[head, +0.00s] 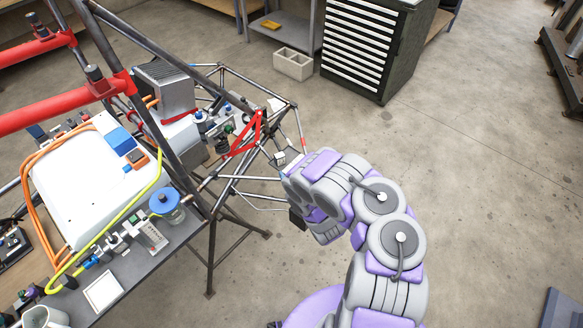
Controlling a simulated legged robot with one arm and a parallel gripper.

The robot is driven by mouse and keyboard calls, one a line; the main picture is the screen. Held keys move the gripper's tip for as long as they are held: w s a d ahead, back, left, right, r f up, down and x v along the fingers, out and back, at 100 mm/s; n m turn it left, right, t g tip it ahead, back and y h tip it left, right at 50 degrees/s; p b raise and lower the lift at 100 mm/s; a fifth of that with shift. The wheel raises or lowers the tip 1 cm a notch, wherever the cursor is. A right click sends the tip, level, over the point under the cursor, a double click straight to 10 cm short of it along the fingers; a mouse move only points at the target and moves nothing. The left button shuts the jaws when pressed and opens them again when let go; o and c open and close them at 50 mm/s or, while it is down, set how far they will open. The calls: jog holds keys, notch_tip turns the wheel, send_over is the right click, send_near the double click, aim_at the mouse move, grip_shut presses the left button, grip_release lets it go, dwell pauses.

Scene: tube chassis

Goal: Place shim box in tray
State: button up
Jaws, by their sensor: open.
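My gripper (288,170) is at the far end of my purple and grey arm, beside the front tubes of the chassis (212,230). Its fingers are small and mostly hidden by the wrist, and nothing is clearly held. A small pale box-like item (280,158) shows just beyond it among the tubes; I cannot tell whether it is the shim box or whether they touch. A blue box (121,141) and a smaller orange and dark item (137,158) lie on a large white panel at left. I cannot pick out the tray with certainty.
Red padded bars (60,107) and dark tubes rise at left. A grey bench top (140,262) carries a blue-lidded jar (165,204), hoses and a mug (45,317).

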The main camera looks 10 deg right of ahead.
jog(key=w+d+r+h, duration=0.1)
jog(key=d, duration=0.1)
jog(key=w+d+g+h, duration=0.1)
jog(key=d, duration=0.2)
jog(key=d+r+h+p, duration=0.1)
jog(key=d, duration=0.1)
jog(key=shift+w+d+r+g, duration=0.15)
jog(key=shift+w+r+g, duration=0.15)
jog(key=shift+w+g, duration=0.1)
jog(key=s+d+r+m+g+h, duration=0.25)
jog(key=d+r+g+h, duration=0.3)
jog(key=d+r, duration=0.6)
jog(key=s+r+m+g+h, duration=0.2)
jog(key=s+r+m+g, duration=0.15)
jog(key=s+r, duration=0.4)
jog(key=s+a+r+n+g+y, duration=0.1)
jog(key=s+a+r+g+y, duration=0.1)
jog(key=s+a+r, duration=0.2)
jog(key=s+a+r+n+g+y, duration=0.1)
jog(key=s+a, duration=0.8)
jog(key=s, duration=1.1)
jog(key=s+a+r+n+g+y, duration=0.1)
jog(key=s+a+r+g+y, duration=0.2)
jog(key=s, duration=0.8)
jog(key=a+r+g, duration=0.2)
jog(key=a+r, duration=0.2)
jog(key=r, duration=0.1)
jog(key=shift+s+a, duration=0.35)
jog(key=shift+s, duration=0.05)
